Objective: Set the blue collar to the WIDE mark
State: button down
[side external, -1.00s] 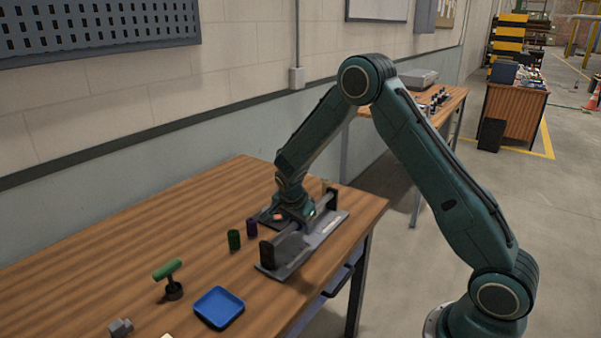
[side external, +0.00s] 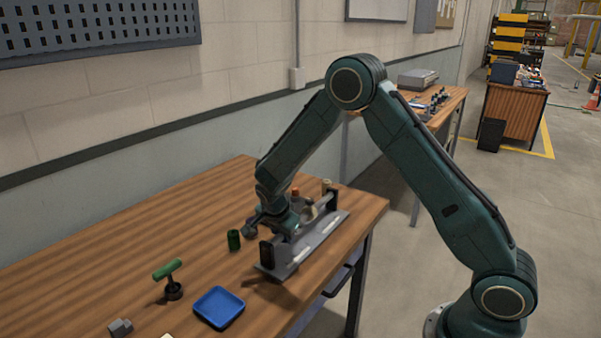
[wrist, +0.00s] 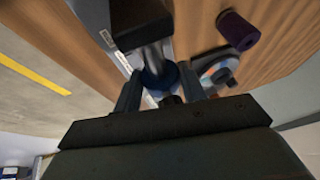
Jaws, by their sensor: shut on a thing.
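The roller fixture (side external: 318,245) is a grey base with upright end posts, standing on the wooden bench. The collar sits beside a dark end post (wrist: 140,18). In the side view my gripper hides the collar. White labels (wrist: 108,38) show along the base, but I cannot read them or make out the WIDE mark.
A purple cylinder (wrist: 238,30) and a grey round part (wrist: 217,74) lie close beside my gripper. A green cylinder (side external: 233,239), a green-handled tool (side external: 168,276) and a blue tray (side external: 218,307) stand nearer the camera.

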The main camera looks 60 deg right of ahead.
aim_at(274, 240)
jog(key=a, duration=0.3)
jog(key=shift+a, duration=0.3)
jog(key=c, duration=0.8)
grip_release()
jog(key=shift+r, duration=0.1)
jog(key=v, duration=1.3)
jog(key=shift+a+r, duration=0.15)
jog(key=shift+r, duration=0.2)
